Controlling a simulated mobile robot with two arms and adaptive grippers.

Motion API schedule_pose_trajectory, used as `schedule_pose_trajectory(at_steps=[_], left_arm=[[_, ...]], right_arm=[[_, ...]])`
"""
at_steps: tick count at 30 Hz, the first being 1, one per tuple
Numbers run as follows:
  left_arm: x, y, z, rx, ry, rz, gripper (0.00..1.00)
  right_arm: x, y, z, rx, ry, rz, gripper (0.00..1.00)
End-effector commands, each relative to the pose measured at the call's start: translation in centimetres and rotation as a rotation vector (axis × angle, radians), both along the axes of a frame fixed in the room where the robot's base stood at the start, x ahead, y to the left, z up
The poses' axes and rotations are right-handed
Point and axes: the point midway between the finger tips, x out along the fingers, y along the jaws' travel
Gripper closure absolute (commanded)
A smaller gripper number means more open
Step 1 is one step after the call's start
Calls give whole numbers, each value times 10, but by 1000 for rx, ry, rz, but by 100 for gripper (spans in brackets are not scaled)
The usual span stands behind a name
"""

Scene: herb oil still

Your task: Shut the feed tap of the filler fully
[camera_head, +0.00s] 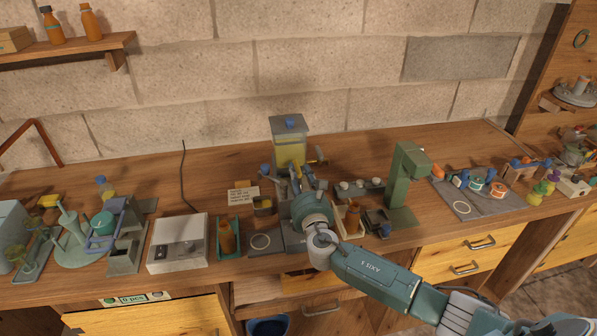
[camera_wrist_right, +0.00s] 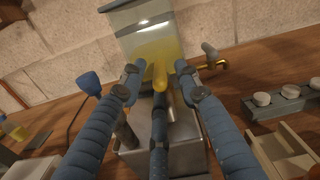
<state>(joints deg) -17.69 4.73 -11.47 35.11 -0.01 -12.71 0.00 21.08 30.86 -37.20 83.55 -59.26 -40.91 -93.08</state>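The filler (camera_head: 290,148), a clear-fronted tank with yellow liquid and a blue knob on its grey lid, stands at the back middle of the bench; it also shows in the right wrist view (camera_wrist_right: 150,38). A brass tap with a grey handle (camera_wrist_right: 214,60) is on its right side. A yellow rod-like part (camera_wrist_right: 160,75) points from its front towards me. My right gripper (camera_wrist_right: 158,78) is in front of the filler, its fingers spread around the yellow part, with gaps visible. I cannot tell whether the thumb touches it. My left gripper is not in view.
A green column press (camera_head: 402,175) stands right of the filler, near a rack of white-capped jars (camera_head: 360,187). A blue funnel-shaped thing (camera_wrist_right: 88,82) is left of the filler. A grey box with dials (camera_head: 178,243) and an amber bottle (camera_head: 228,238) are further left.

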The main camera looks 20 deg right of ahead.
Motion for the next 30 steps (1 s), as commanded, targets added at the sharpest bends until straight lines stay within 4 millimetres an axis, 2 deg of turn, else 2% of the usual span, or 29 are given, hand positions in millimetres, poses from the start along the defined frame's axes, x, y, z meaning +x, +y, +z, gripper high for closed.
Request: schedule_pose_trajectory(at_steps=[1,3,6,13,18,24,30], left_arm=[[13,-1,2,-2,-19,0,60],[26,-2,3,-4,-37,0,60],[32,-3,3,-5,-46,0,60],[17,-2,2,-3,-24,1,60],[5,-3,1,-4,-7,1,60],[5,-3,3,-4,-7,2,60],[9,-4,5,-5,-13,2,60]], right_arm=[[5,-1,0,-1,0,0,68],[9,-2,0,-1,0,-1,68],[11,-2,0,0,1,0,68],[11,-3,0,0,1,0,70],[11,-3,0,0,1,0,100],[12,-1,1,3,0,-19,100],[14,3,0,6,-2,-175,100]])
